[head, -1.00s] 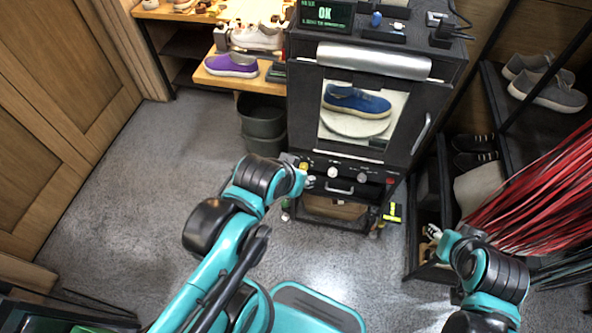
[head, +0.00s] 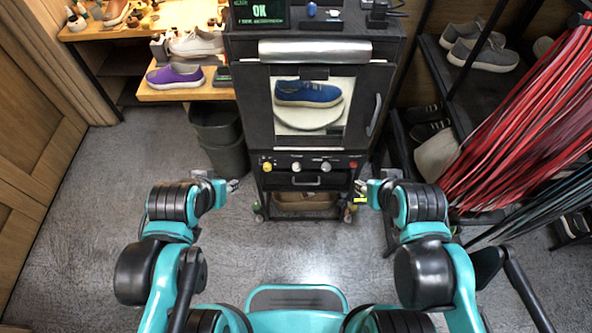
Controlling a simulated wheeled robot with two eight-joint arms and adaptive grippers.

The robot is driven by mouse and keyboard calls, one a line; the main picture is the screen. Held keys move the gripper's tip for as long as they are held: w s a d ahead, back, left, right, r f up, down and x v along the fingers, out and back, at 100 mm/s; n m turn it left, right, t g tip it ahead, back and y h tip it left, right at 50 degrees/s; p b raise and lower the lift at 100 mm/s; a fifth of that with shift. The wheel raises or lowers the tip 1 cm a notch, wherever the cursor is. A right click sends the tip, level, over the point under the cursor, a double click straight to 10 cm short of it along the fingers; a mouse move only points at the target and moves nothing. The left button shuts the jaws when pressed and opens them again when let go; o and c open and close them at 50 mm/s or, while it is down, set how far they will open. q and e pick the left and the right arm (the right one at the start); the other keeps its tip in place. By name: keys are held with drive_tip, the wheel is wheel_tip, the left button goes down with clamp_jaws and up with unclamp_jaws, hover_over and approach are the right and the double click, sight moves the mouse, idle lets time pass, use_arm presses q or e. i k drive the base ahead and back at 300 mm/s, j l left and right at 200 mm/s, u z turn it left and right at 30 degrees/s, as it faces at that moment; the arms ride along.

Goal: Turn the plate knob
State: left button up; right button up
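The black cleaning machine (head: 248,120) stands in the middle of the head view. A blue sneaker (head: 308,93) rests on a round pale plate (head: 306,116) behind its window. The control panel below carries a yellow knob (head: 267,166), two pale knobs, one left (head: 296,166) and one right (head: 326,167), and a red button (head: 354,165). Which knob belongs to the plate is too small to read. My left gripper (head: 233,186) is left of the panel, apart from the knobs. My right gripper (head: 360,187) is near the panel's lower right corner. Both look empty; their finger openings are too small to judge.
A dark bin (head: 218,125) stands left of the machine, below a wooden bench with a purple shoe (head: 175,76). A shoe rack (head: 455,100) and hanging red cords (head: 530,130) are at the right. The floor in front is clear.

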sight(296, 165)
drive_tip(key=k, duration=0.85)
